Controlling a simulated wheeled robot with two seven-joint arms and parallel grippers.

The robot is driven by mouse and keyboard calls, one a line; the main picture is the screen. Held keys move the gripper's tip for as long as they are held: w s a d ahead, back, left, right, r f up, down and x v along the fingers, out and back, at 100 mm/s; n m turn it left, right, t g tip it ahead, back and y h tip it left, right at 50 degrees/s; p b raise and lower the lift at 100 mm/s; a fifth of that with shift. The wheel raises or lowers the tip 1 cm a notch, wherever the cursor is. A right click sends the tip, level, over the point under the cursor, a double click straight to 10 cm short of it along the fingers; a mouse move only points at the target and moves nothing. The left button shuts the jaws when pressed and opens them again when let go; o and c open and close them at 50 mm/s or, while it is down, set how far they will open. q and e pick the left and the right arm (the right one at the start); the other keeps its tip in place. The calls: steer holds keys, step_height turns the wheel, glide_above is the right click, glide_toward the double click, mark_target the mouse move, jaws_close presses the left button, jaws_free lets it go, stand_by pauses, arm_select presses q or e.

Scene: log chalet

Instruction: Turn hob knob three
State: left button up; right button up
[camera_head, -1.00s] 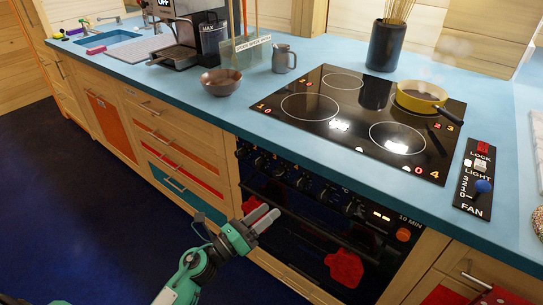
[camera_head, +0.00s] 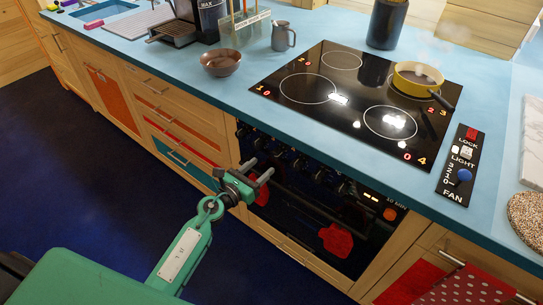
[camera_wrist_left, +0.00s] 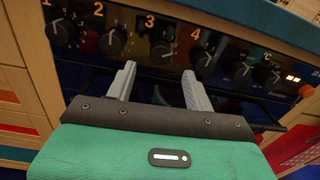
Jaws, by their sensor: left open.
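Hob knob three (camera_wrist_left: 163,50) is a dark round knob under the orange number 3 on the black oven front. In the left wrist view it lies just beyond and between the fingertips of my left gripper (camera_wrist_left: 159,70). The gripper is open and empty, with its two grey fingers apart, and I see no contact with the knob. In the head view the left gripper (camera_head: 259,169) is in front of the knob row, at the left part of the oven. Knob two (camera_wrist_left: 115,40) and knob four (camera_wrist_left: 203,59) flank knob three. My right gripper is not in view.
The oven handle bar (camera_head: 310,204) runs below the knobs, with a red mitt (camera_head: 335,240) low on the oven. The black hob (camera_head: 335,118) above carries a yellow pan (camera_head: 415,82). A brown bowl (camera_head: 220,62) stands left of the hob.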

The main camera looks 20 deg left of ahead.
mark_target(274, 156)
arm_select(q)
steer(key=shift+x, duration=3.1)
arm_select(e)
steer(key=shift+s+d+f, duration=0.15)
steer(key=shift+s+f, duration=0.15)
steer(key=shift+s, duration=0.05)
arm_select(q)
steer(key=c, duration=1)
